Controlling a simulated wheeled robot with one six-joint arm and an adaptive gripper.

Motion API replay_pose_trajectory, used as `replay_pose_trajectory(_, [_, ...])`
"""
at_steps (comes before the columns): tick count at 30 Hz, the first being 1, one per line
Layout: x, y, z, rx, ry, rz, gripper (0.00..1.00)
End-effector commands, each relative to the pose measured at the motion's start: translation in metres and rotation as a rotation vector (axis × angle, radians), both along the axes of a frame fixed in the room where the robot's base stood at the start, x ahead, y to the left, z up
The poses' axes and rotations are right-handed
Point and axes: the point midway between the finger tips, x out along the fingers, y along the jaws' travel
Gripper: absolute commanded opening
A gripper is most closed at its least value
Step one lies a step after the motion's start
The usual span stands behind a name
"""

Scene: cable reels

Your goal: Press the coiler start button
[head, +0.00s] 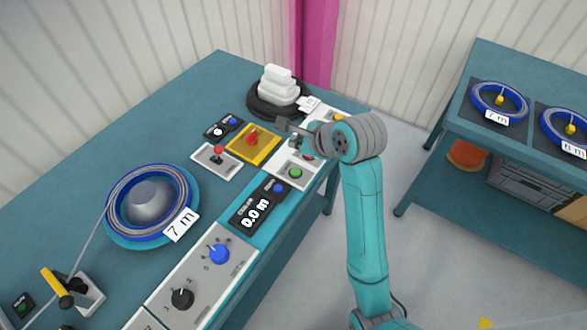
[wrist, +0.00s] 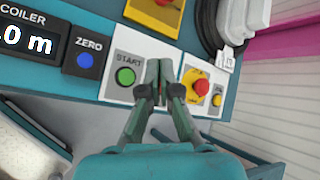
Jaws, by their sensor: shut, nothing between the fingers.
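The coiler start button is a green round button (wrist: 125,76) under the word START on a white panel. It also shows in the head view (head: 295,173), uncovered, near the table's right edge. My gripper (wrist: 159,63) is shut and empty. In the wrist view its fingertips lie just right of the green button, over the panel's right part. In the head view my gripper (head: 284,122) is above the panels, farther back than the green button. The fingers look apart from the button; their exact height is unclear. A bit of red shows between the finger links, partly hidden.
A blue ZERO button (wrist: 86,61) and the coiler display (head: 256,206), reading 0.0 m, are beside the start panel. A red mushroom button (wrist: 202,88) is right of my fingers. A yellow plate with a red knob (head: 252,137) and a black reel (head: 272,101) are nearby.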

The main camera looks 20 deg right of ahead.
Motion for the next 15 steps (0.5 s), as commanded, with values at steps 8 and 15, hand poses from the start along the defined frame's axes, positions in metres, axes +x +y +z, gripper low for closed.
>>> replay_pose_trajectory(8, [0.0002,0.0000,0.0005,0.002,0.001,-0.001,0.00])
replay_pose_trajectory(15, [0.0002,0.0001,-0.0075,0.002,0.001,-0.001,0.00])
